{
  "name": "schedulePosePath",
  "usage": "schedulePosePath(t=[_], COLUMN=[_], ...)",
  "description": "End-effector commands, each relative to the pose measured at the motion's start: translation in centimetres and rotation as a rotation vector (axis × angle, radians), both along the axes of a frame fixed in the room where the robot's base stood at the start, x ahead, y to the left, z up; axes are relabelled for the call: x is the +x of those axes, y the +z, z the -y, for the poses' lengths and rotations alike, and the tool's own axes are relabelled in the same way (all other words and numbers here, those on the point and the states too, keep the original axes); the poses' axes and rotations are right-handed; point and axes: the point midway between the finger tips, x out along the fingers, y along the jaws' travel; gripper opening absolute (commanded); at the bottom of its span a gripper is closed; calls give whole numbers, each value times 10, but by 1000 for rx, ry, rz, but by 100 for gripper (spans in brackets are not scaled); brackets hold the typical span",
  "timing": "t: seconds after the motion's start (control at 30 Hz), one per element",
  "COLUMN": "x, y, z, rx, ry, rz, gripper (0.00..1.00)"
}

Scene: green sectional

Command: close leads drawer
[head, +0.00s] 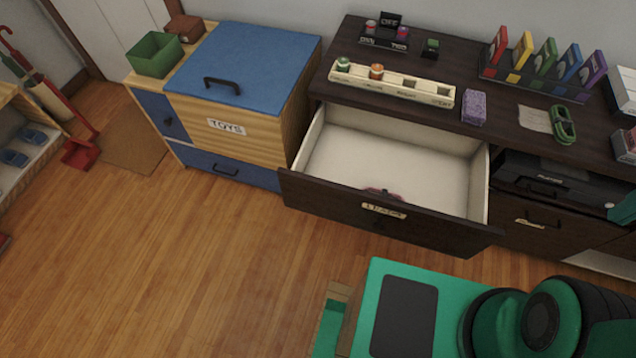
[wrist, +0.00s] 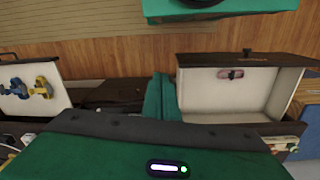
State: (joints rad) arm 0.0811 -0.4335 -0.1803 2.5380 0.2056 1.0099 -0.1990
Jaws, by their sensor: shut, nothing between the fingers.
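The leads drawer (head: 330,203) is pulled far out of the dark cabinet in the head view. Its front bears a small label (head: 384,210), too small to read surely. A reddish coiled item (head: 383,191) lies inside against the front; the rest of the white interior is bare. In the wrist view the open drawer (wrist: 240,100) is on the right, upside down. My gripper (wrist: 160,95) is shut and empty, beside that drawer and apart from it in the picture.
The dark cabinet top (head: 470,50) carries a wooden tray (head: 392,84), coloured folders (head: 540,65) and a purple block (head: 474,107). A toys chest (head: 225,105) stands left of the drawer.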

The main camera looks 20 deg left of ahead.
Motion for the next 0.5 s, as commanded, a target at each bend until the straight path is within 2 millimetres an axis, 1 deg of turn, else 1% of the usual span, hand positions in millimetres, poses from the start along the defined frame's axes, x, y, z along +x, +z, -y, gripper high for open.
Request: schedulePosePath(t=[0.03,0.1,0.17,0.2,0.27,0.37,0.4,0.47,0.5], x=[15,35,50,60,74,95,101,110,115], y=[-2,-5,-8,-10,-13,-20,-23,-29,-32], z=[-11,-26,-42,-53,-72,-107,-123,-147,-164], rx=[-13,-33,-49,-60,-76,-102,-111,-127,-137], ry=[121,295,443,542,690,938,1039,1188,1287], rz=[-8,-12,-17,-20,-25,-32,-37,-42,-45], gripper=[0,0,0,0,0,0,0,0,0])
